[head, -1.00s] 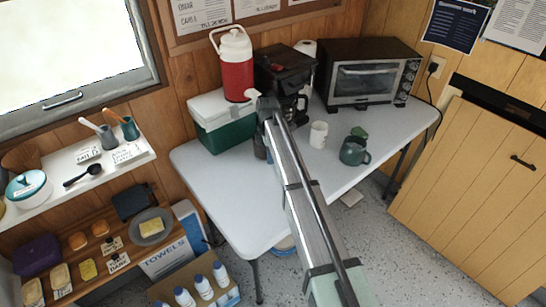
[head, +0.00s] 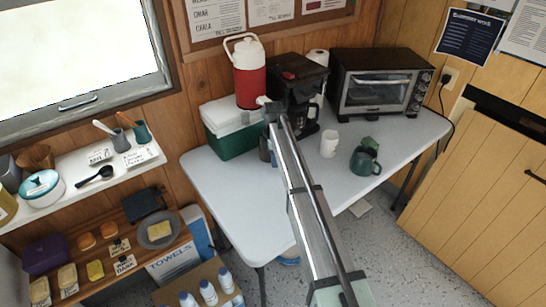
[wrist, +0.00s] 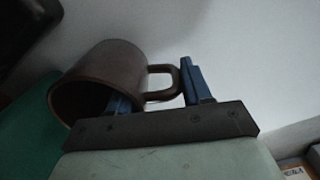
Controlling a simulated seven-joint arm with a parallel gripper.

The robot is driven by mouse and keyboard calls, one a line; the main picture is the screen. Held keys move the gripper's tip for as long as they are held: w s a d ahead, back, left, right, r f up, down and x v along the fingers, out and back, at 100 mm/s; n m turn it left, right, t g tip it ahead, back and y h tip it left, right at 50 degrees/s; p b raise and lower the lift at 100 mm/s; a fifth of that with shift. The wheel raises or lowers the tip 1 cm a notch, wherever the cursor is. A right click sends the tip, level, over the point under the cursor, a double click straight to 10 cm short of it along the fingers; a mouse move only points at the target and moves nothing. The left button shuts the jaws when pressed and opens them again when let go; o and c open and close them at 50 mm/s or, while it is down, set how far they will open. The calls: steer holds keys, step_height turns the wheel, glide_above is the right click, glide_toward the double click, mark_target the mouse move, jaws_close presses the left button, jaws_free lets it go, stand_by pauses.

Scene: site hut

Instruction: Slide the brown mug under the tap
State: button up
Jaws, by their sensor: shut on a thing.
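The brown mug (head: 264,149) stands on the table by the right end of the green cool box, mostly hidden behind my arm in the head view. In the wrist view the mug (wrist: 92,82) shows large, with its handle to the right. Whether the mug is directly below the tap cannot be told.
The green cool box (head: 230,142) is close on the left. A black coffee maker (head: 298,80) stands behind on the right. The table's (head: 235,190) front left is clear.

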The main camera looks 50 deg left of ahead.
steer(key=shift+f, duration=0.25)
steer(key=o, duration=1.3)
steer(key=shift+r, duration=0.2)
